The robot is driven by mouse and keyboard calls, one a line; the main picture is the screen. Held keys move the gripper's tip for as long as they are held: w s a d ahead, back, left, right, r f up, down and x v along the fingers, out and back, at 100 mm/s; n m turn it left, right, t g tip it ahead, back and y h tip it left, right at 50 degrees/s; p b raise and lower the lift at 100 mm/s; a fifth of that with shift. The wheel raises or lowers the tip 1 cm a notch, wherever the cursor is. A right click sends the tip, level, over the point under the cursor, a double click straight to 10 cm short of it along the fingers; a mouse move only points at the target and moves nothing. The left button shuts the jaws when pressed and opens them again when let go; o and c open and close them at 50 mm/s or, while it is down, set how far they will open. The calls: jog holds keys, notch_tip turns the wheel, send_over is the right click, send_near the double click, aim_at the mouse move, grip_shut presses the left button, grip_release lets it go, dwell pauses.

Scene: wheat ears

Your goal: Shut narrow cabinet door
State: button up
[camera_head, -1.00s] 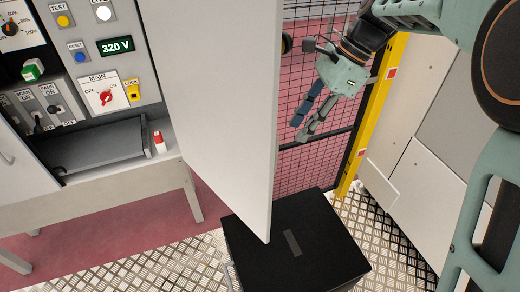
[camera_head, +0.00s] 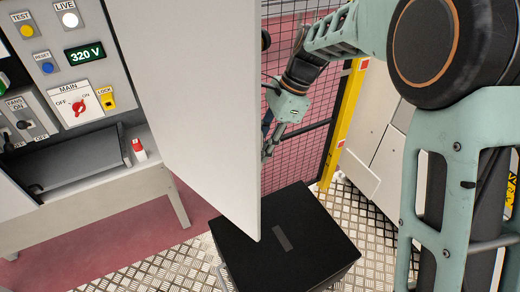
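The narrow cabinet door (camera_head: 195,90) is a plain light grey panel. It stands open, swung out from the cabinet's right side toward me. My gripper (camera_head: 268,150) is to the right of the door, close to its outer edge in the picture and partly hidden behind it. I cannot tell whether it touches the door. The fingers are mostly covered, so their opening is unclear. The control cabinet (camera_head: 45,75) behind the door shows a 320 V display, a red main switch and several buttons.
A black box (camera_head: 290,240) stands on the metal tread floor below the door. A black mesh fence (camera_head: 290,110) with a yellow post (camera_head: 343,125) is behind my arm. A grey shelf with a dark flat tray (camera_head: 75,165) and a red-and-white item (camera_head: 138,148) lies left.

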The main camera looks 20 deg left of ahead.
jog(key=shift+s+a+f, duration=0.15)
jog(key=shift+a+f, duration=0.05)
jog(key=shift+f, duration=0.4)
grip_shut()
